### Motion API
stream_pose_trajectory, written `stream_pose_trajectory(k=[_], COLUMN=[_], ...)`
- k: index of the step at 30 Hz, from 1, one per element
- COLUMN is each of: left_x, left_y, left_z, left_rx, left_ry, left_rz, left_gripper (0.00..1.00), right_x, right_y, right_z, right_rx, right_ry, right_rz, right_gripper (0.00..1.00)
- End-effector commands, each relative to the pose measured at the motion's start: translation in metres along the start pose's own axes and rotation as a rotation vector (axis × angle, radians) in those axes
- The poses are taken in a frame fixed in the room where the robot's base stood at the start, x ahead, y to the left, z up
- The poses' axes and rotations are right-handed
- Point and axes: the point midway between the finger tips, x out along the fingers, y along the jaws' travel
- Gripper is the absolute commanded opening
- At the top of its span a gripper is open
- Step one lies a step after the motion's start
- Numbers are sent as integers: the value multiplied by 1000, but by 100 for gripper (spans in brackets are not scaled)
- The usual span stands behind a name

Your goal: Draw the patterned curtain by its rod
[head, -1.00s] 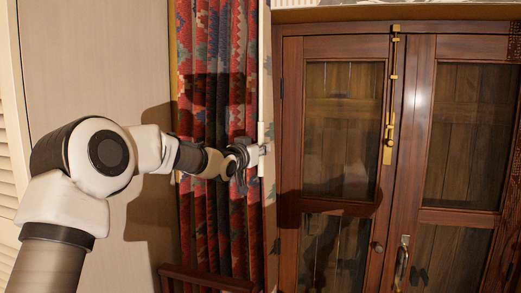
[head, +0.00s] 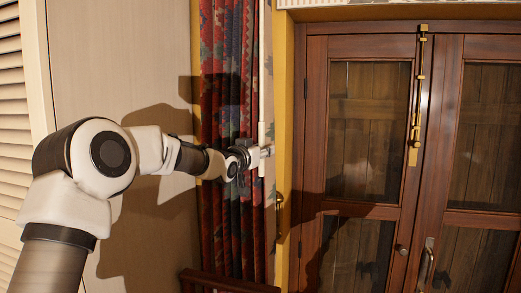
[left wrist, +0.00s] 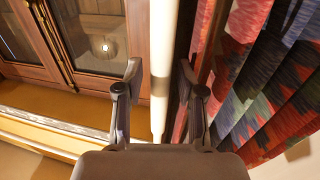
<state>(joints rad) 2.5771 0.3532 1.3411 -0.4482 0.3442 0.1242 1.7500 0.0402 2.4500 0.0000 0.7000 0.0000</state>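The patterned curtain (head: 222,110), red, blue and cream, hangs in folds left of the wooden doors in the head view. It shows on the right in the left wrist view (left wrist: 275,75). Its white upright rod (head: 261,105) runs along the curtain's right edge. My left gripper (head: 262,154) is at the rod, about mid-height in the head view. The exact contact is hard to see. My right gripper is not in view.
Dark wooden glazed doors (head: 316,150) with a brass bolt (head: 414,145) and handles stand right of the curtain. A dark wooden rail (head: 225,283) is low in front of the curtain. A plain pale panel (head: 100,70) and white louvres (head: 10,120) are at left.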

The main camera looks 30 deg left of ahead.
Motion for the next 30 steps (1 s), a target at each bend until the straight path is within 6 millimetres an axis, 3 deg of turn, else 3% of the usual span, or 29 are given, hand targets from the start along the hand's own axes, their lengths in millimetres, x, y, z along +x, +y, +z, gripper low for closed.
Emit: stream_pose_trajectory(k=[11,14,24,30], left_x=[-7,-23,-104,-118], left_y=[0,-1,-1,-1], left_z=[-3,-3,-1,1], left_rx=[-2,-4,-6,-1], left_ry=[6,5,3,0], left_rz=[0,1,0,0], left_gripper=[44,44,44,44], right_x=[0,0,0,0], right_y=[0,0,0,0], right_z=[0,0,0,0], right_rx=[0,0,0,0], right_ry=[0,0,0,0], right_rz=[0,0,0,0], right_gripper=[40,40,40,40])
